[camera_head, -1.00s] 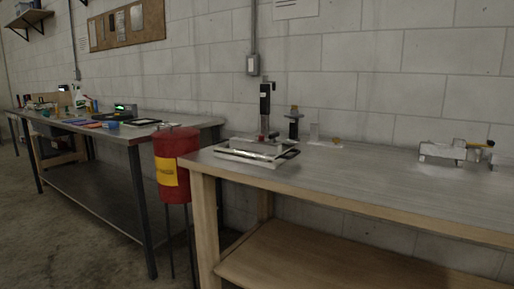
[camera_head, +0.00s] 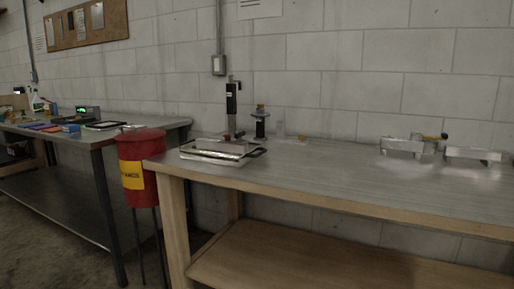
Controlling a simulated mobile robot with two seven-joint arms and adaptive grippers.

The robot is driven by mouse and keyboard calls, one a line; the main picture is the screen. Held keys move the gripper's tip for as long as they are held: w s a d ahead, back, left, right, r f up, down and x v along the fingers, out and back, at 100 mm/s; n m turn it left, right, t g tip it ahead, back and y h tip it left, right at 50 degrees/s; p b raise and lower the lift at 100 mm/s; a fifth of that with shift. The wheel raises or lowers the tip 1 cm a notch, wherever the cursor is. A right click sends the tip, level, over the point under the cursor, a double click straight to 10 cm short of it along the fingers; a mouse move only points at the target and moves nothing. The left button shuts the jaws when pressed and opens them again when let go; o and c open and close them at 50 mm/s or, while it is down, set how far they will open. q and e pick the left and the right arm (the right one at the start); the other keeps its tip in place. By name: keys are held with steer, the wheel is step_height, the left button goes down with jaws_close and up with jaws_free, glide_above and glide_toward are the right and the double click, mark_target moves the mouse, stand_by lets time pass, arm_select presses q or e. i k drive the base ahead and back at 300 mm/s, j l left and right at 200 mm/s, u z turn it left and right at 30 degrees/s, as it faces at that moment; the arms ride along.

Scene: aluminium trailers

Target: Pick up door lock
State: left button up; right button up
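Neither of my grippers is in view. I cannot tell for certain which object is the door lock. Two silvery metal blocks stand at the back right of the wood-framed workbench (camera_head: 330,184): one metal block (camera_head: 402,147) with a small yellow piece beside it, and another metal block (camera_head: 474,155) near the right edge. At the bench's left end, a flat metal tray-like piece (camera_head: 212,156) lies beside an upright black tool (camera_head: 232,105) with a red part. All are too small to make out in detail.
A red bin (camera_head: 142,165) with a yellow label stands left of the workbench. Further left is a dark-legged metal table (camera_head: 75,140) with several small items. A block wall (camera_head: 330,70) is behind. The middle and front of the workbench top are clear.

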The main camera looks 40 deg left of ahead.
mark_target(222, 148)
steer(key=j+z, duration=0.35)
steer(key=k+j+z, duration=0.15)
steer(key=z, duration=0.2)
steer(key=k+j+z, duration=0.15)
steer(key=j+z, duration=0.25)
steer(key=k+j+z, duration=0.45)
steer(key=k+j, duration=0.25)
steer(key=k+j+z, duration=0.1)
steer(key=k+j, duration=0.25)
steer(key=k+j+z, duration=0.1)
steer(key=k+j, duration=0.2)
steer(key=k, duration=0.25)
